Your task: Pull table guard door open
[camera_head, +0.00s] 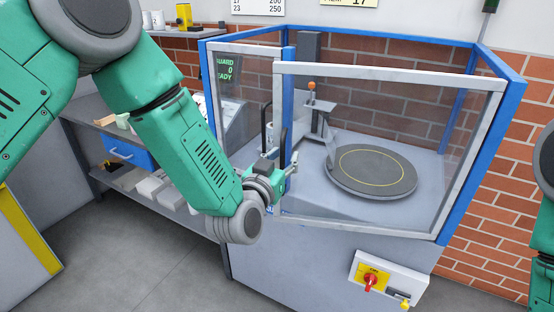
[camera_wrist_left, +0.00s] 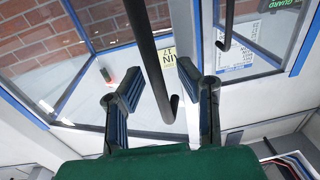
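The guard door is a clear panel in a grey frame (camera_head: 390,70) at the front of the blue-framed table guard. Its left edge overlaps the neighbouring panel in the head view; I cannot tell how far it stands ajar. Two black upright handles show near that edge. My left gripper (camera_head: 290,168) is at the lower end of the nearer handle (camera_head: 283,135). In the left wrist view, the fingers (camera_wrist_left: 167,92) are open, with a black handle (camera_wrist_left: 152,60) between them and its bent lower end just past the tips. Contact is not clear. My right gripper is out of view.
A round turntable (camera_head: 372,172) sits inside the guard. A red rotary switch (camera_head: 371,281) is on the front below the door. A shelf bench with a blue drawer (camera_head: 128,152) stands left. Grey floor is clear in front.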

